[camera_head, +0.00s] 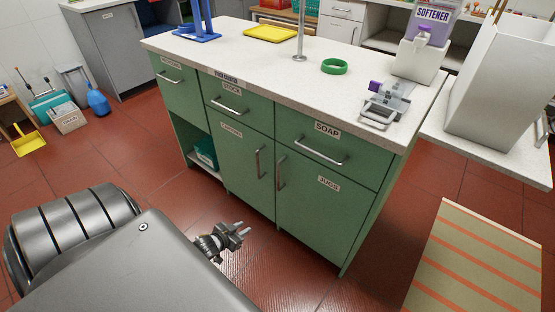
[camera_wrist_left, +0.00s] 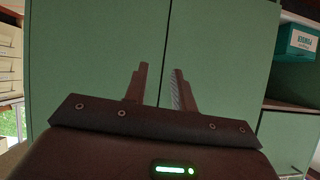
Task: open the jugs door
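The green jugs door (camera_head: 322,211) is at the right of the island's front, labelled JUGS, and looks closed. Its vertical metal handle (camera_head: 281,173) is near its left edge, beside the left door's handle (camera_head: 258,162). My left gripper (camera_head: 241,232) is in front of the cabinet, lower and to the left of the jugs handle, apart from it. In the left wrist view, its two fingers (camera_wrist_left: 158,86) are apart with nothing between them, over the seam of two green doors. My right gripper is not in view.
The soap drawer (camera_head: 313,150) is above the jugs door. The counter (camera_head: 270,62) holds a green ring (camera_head: 334,66), a yellow tray (camera_head: 271,33) and a softener dispenser (camera_head: 423,50). A striped mat (camera_head: 478,265) lies at right. Red floor in front is clear.

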